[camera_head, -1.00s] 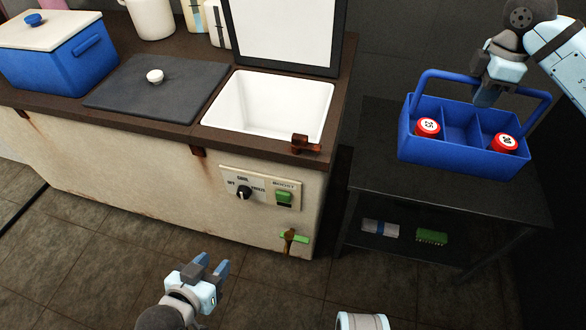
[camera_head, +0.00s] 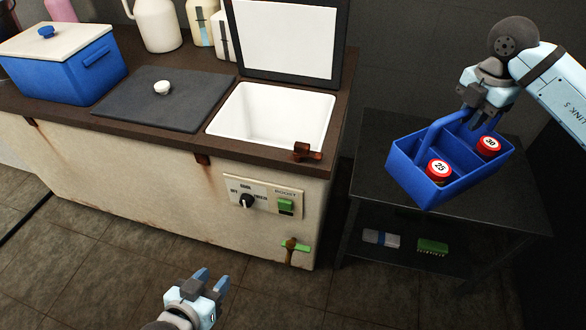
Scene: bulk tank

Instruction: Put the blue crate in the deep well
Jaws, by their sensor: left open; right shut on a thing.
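The blue crate (camera_head: 410,181) is an open carrier with a bar handle and compartments. It hangs turned at an angle, seemingly clear of the dark side table. Red-capped items marked 25 (camera_head: 439,168) and 30 (camera_head: 488,146) sit in its near and far compartments. My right gripper (camera_head: 470,118) is shut on the crate's handle, partly hiding it. The deep well (camera_head: 270,118) is an open, empty white basin in the counter, left of the crate, with its lid (camera_head: 285,40) raised behind. My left gripper (camera_head: 213,283) is open and empty, low in front of the counter.
A dark flat lid with a white knob (camera_head: 162,88) lies left of the well. A blue lidded box (camera_head: 60,75) stands further left. Jugs and bottles (camera_head: 158,25) line the back. A rusty latch (camera_head: 305,152) sits on the well's front edge. The side table (camera_head: 375,200) has a lower shelf.

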